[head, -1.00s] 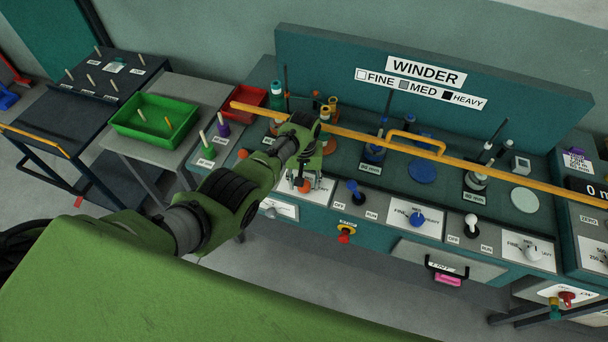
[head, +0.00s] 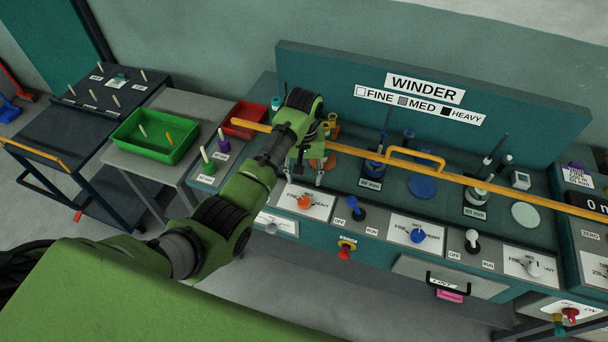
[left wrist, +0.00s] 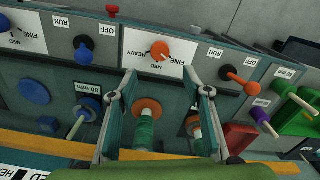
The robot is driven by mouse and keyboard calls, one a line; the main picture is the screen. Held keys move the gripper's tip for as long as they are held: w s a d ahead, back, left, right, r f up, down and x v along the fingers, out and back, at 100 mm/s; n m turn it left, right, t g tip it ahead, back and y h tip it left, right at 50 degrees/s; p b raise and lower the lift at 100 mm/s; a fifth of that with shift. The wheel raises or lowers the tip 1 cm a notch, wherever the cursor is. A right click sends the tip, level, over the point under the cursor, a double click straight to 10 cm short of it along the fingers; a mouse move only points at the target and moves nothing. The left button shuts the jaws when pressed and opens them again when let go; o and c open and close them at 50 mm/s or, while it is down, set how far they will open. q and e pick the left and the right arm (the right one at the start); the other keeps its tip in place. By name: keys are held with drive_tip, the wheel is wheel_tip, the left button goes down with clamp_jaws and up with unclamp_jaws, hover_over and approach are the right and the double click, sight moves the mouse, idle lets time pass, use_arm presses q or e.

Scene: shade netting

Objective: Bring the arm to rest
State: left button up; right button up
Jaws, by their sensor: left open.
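My left arm comes in from the left in the head view, its green wrist raised over the left part of the winder bench (head: 345,178). My left gripper (head: 304,181) points down with its fingers apart and nothing between them. It is above and behind the orange selector knob (head: 305,202). In the left wrist view the two open fingers (left wrist: 160,85) frame the bench, with the orange knob (left wrist: 159,51) beyond the tips and a green spool (left wrist: 145,130) seen between them. My right gripper is not in view.
A yellow rail (head: 500,190) with a raised handle (head: 418,153) crosses the bench close by my wrist. Blue (head: 418,236) and white (head: 533,268) knobs line the front panel. A red tray (head: 243,119) and a green tray (head: 127,141) lie left. The floor in front is clear.

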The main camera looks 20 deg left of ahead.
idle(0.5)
use_arm(q)
drive_tip(key=s+a+f+m+t, duration=0.1)
drive_tip(key=s+f, duration=0.2)
drive_tip(key=s, duration=0.5)
drive_tip(key=s+a+f+m+t, duration=0.1)
drive_tip(key=s+f, duration=0.2)
drive_tip(key=s, duration=0.5)
drive_tip(key=s+a+r+m+t, duration=0.1)
drive_tip(key=s+r, duration=0.3)
drive_tip(key=s, duration=0.4)
drive_tip(key=s+r+m+t, duration=0.15)
drive_tip(key=s+r, duration=0.25)
drive_tip(key=s, duration=0.4)
wheel_tip(320, 180, down, 31)
drive_tip(key=g+b, duration=0.2)
drive_tip(key=b, duration=0.4)
drive_tip(key=s+a+f+b, duration=0.1)
drive_tip(key=s+f+b, duration=0.2)
drive_tip(key=s+f, duration=0.6)
drive_tip(key=s+a+f+g+b, duration=0.1)
drive_tip(key=s+a+f+b, duration=0.1)
drive_tip(key=s+f, duration=0.7)
wheel_tip(320, 180, down, 5)
drive_tip(key=shift+s+a+f+m+b, duration=0.2)
drive_tip(key=shift+s+m+b, duration=0.15)
drive_tip(key=shift+s+b, duration=0.1)
